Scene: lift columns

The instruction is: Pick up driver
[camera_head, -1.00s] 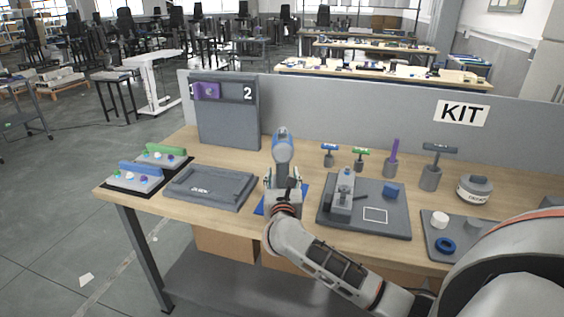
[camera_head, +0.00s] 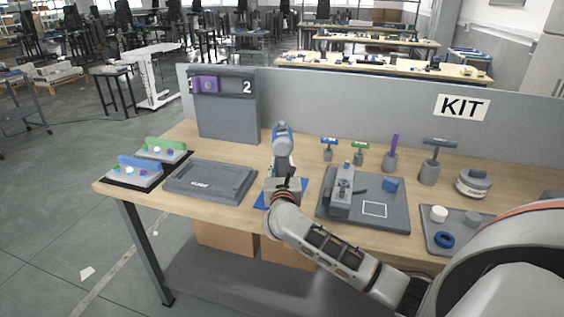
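The driver (camera_head: 282,142) is a grey power tool with a blue top, standing upright near the middle of the table over a blue mat (camera_head: 262,196). My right gripper (camera_head: 285,181) is at the lower part of the driver, in front of it from this view. The gripper and wrist hide the driver's lower part. The fingers are too small and overlapped to tell whether they are closed on it. My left gripper is not in view.
A grey tray (camera_head: 211,181) lies left of the driver. A grey fixture board (camera_head: 390,217) with a clamp (camera_head: 343,190) lies close on the right. Several T-handled tools (camera_head: 437,160) stand behind it. A grey panel (camera_head: 226,118) stands at the back left.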

